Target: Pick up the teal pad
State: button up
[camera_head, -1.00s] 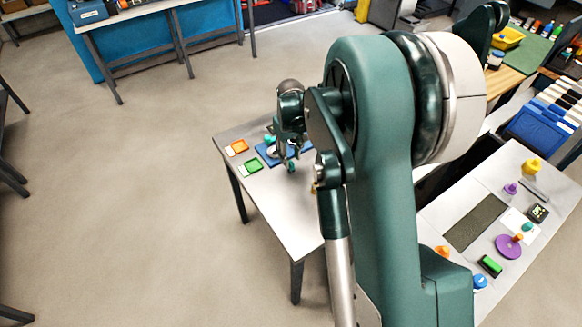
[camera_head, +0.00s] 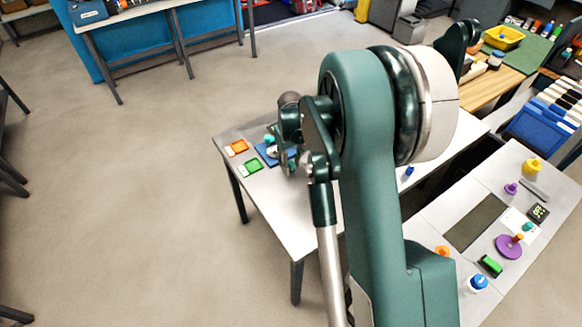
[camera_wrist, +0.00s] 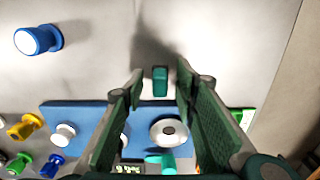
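The teal pad (camera_wrist: 160,82) is a small upright-looking dark teal block on the pale tabletop, in the upper middle of the wrist view. It shows between the two fingertips of my gripper (camera_wrist: 160,76), with a gap on each side. My gripper is open, and I see no finger touching the pad. In the head view my gripper (camera_head: 287,160) is low over the far end of the table, beside the blue mat. I cannot make out the pad in the head view, where my arm covers part of that table.
A blue mat (camera_wrist: 82,116) with a round grey-white piece (camera_wrist: 168,131) lies below the pad in the wrist view. A blue knobbed piece (camera_wrist: 38,39) stands at upper left. Several coloured knobs crowd the lower left.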

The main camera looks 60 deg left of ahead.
aim_at(291, 163)
jog(key=shift+c, duration=0.7)
grip_shut()
jog(key=shift+r, duration=0.1)
jog(key=shift+r, duration=4.9)
